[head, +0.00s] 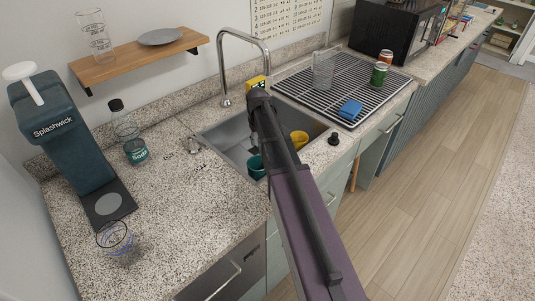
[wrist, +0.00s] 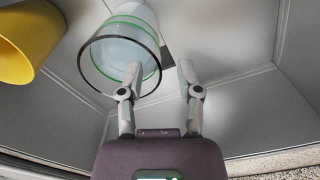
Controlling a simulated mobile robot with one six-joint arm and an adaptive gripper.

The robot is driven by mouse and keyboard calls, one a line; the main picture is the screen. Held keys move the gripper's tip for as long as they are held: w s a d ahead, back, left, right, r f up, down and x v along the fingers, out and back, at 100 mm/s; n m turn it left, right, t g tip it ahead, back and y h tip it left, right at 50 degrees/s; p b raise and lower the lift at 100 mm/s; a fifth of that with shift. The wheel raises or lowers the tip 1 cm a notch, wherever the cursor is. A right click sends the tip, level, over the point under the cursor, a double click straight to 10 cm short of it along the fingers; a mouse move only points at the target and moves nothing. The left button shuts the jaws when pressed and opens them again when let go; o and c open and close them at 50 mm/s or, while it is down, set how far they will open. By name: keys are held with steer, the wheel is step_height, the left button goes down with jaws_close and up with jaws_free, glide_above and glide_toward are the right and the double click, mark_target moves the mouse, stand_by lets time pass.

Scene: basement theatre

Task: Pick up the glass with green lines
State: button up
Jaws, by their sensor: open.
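The glass with green lines (wrist: 118,52) lies in the sink in the wrist view, its open rim turned towards my gripper. It is clear, with green rings round it. My gripper (wrist: 159,69) is open, its two fingers pointing at the glass. The left finger overlaps the glass's rim and the right finger is just right of it. I cannot tell whether either touches. In the head view my arm reaches over the sink (head: 228,135) and hides the glass and the gripper's fingers.
A yellow cup (wrist: 22,42) is left of the glass; it also shows in the head view (head: 299,139). A teal cup (head: 256,167) is in the sink. A faucet (head: 224,75) rises behind. Another glass (head: 323,70) stands on the drying rack. A blue-lined glass (head: 114,238) is on the counter.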

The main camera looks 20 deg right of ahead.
mark_target(260, 150)
steer(key=shift+f, duration=0.1)
stand_by(0.3)
steer(key=shift+s+d+f+b, duration=0.15)
steer(key=shift+f+b, duration=2.35)
steer(key=shift+b, duration=0.1)
jaws_close()
